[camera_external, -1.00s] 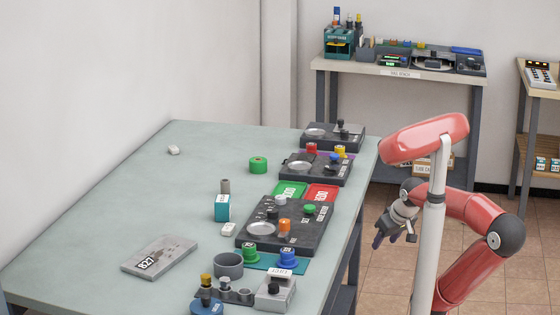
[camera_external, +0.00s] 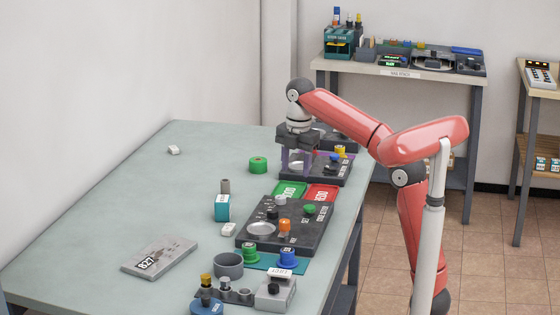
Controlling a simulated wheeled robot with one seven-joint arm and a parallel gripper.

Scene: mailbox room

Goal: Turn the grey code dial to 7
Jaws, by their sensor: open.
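My gripper (camera_external: 298,167) points down over the dark panel (camera_external: 330,177) on the far right part of the table. Its purple fingers are apart, and I see nothing held between them. It hides the left part of this panel. I cannot tell from this view which part is the grey code dial, and no dial number is readable. A grey box (camera_external: 270,299) with a dark knob (camera_external: 274,288) stands at the table's near right edge. A larger dark panel (camera_external: 310,236) in the middle carries several small knobs and a pale round disc.
Green (camera_external: 290,190) and red (camera_external: 322,193) trays lie between the panels. A green cylinder (camera_external: 258,166), a teal box (camera_external: 222,208) and a grey plate (camera_external: 158,257) stand or lie on the table (camera_external: 120,215). Its left side is mostly clear. Another bench (camera_external: 330,62) stands behind.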

